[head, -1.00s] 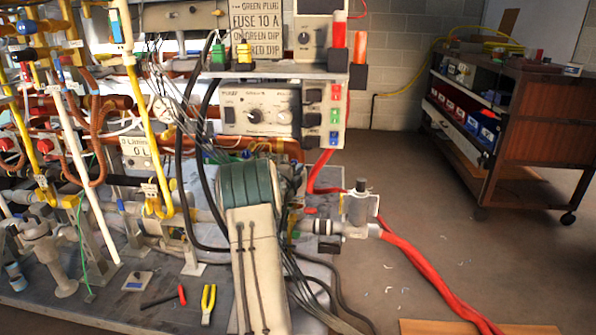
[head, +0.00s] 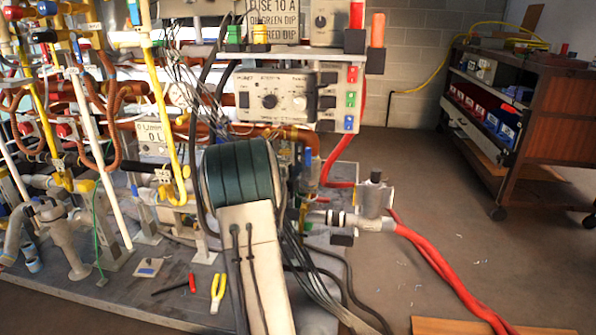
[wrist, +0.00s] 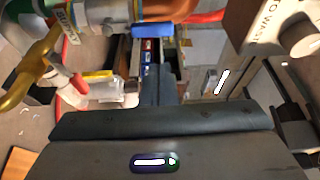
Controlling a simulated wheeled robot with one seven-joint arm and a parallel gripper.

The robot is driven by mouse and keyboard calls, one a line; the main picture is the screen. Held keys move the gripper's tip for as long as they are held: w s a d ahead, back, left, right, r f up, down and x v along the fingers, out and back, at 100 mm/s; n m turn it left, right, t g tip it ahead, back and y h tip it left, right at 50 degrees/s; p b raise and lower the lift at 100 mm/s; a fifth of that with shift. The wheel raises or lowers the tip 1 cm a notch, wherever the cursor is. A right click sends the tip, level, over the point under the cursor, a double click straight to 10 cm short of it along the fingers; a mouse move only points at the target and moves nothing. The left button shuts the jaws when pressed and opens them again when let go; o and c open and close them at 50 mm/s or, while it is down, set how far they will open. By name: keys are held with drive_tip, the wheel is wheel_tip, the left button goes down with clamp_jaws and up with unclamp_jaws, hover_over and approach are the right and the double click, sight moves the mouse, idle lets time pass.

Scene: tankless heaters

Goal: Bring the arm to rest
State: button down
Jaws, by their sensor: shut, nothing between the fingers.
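My arm rises from the bottom middle of the head view, with a cream link and a dark green ribbed joint in front of the pipe rig. The arm beyond that joint is hidden in the head view. My gripper (wrist: 153,84) shows dark in the middle of the wrist view. It looks shut and I see nothing held in it. Pipework, a brass-coloured handle (wrist: 32,72) and a pale control box (wrist: 280,28) appear close around it in the wrist view.
The pipe rig's control box (head: 270,97) and a grey valve fitting (head: 373,198) stand just beyond my arm. Pliers with yellow handles (head: 218,292) lie on the rig's base. Red hoses (head: 440,275) run over the floor. A wooden cart (head: 560,120) stands at right, with open floor between.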

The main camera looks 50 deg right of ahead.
idle(0.4)
drive_tip(key=w+a+r+n+t+y+p, duration=0.35)
drive_tip(key=a+r+n+y+p, duration=0.5)
drive_tip(key=a, duration=0.75)
drive_tip(key=w+a+r+n+t+y+p, duration=0.2)
drive_tip(key=a+r+n+t+y+p, duration=0.25)
drive_tip(key=a+r+n+p, duration=0.75)
drive_tip(key=s+a+r+n+g+y+p, duration=0.25)
drive_tip(key=s+a+r+p, duration=0.3)
drive_tip(key=a, duration=0.35)
drive_tip(key=s+a+r+n+g+y+p, duration=0.2)
drive_tip(key=s+a+r+n+y+p, duration=0.25)
drive_tip(key=a, duration=0.45)
drive_tip(key=s+a+r+n+g+h+p, duration=0.1)
drive_tip(key=s+p, duration=0.3)
drive_tip(key=s, duration=0.4)
drive_tip(key=s+a+r+n+g+h+p, duration=0.1)
drive_tip(key=s+a+r+n+g+p, duration=0.2)
drive_tip(key=s, duration=0.5)
drive_tip(key=r+n+p, duration=0.1)
drive_tip(key=p, duration=0.1)
drive_tip(key=shift+r+p, duration=0.15)
drive_tip(key=shift+p, duration=0.15)
drive_tip(key=shift+s+n, duration=0.1)
drive_tip(key=shift+n, duration=0.15)
